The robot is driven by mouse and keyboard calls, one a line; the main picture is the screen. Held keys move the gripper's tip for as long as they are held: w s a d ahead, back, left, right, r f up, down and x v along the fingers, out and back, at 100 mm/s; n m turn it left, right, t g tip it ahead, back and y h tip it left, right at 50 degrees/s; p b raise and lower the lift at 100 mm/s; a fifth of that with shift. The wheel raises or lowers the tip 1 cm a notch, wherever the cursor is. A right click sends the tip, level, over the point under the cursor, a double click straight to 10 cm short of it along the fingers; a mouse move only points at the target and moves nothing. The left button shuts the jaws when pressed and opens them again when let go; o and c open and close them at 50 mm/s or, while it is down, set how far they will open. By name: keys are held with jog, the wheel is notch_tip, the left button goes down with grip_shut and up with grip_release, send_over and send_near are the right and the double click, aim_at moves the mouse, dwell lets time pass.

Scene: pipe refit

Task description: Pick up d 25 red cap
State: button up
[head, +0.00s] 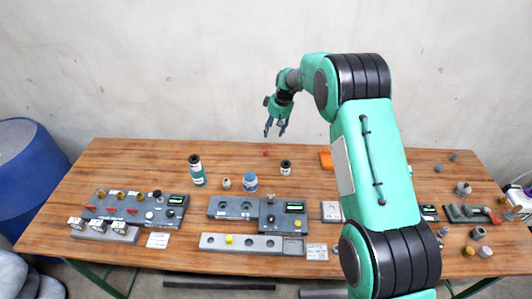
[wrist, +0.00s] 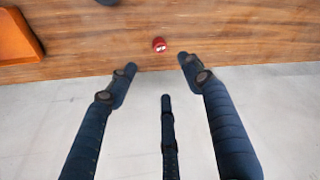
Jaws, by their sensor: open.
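A small red cap (head: 265,152) lies on the wooden table near its back edge in the head view. In the wrist view the red cap (wrist: 159,45) is a small round piece with a pale mark on top, near the table edge. My gripper (head: 275,132) is above the table and above the cap in the head view, fingers pointing down. In the wrist view my gripper (wrist: 158,68) has its dark fingers spread apart and empty, with the cap beyond the fingertips and between them in the picture. The cap is apart from the fingers.
An orange block (head: 326,159) lies right of the cap and shows in the wrist view (wrist: 15,38). A dark bottle (head: 286,168), a blue-lidded jar (head: 250,183) and a teal bottle (head: 197,171) stand nearer the front. Grey fixtures (head: 257,214) hold the table's middle. Bare wood surrounds the cap.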

jog(key=x, duration=0.2)
jog(key=shift+w+a+f, duration=0.15)
jog(key=shift+w+f, duration=0.05)
jog(key=shift+w, duration=0.05)
jog(key=shift+f, duration=0.15)
jog(key=b, duration=0.1)
send_over(266, 150)
jog(key=s+d, duration=0.1)
jog(key=shift+f, duration=4)
jog(key=shift+f, duration=0.1)
jog(key=shift+b+x, duration=0.8)
jog(key=shift+x, duration=1.7)
jog(key=shift+s+d, duration=0.1)
jog(key=shift+s, duration=0.05)
jog(key=shift+c, duration=0.5)
jog(key=c, duration=0.8)
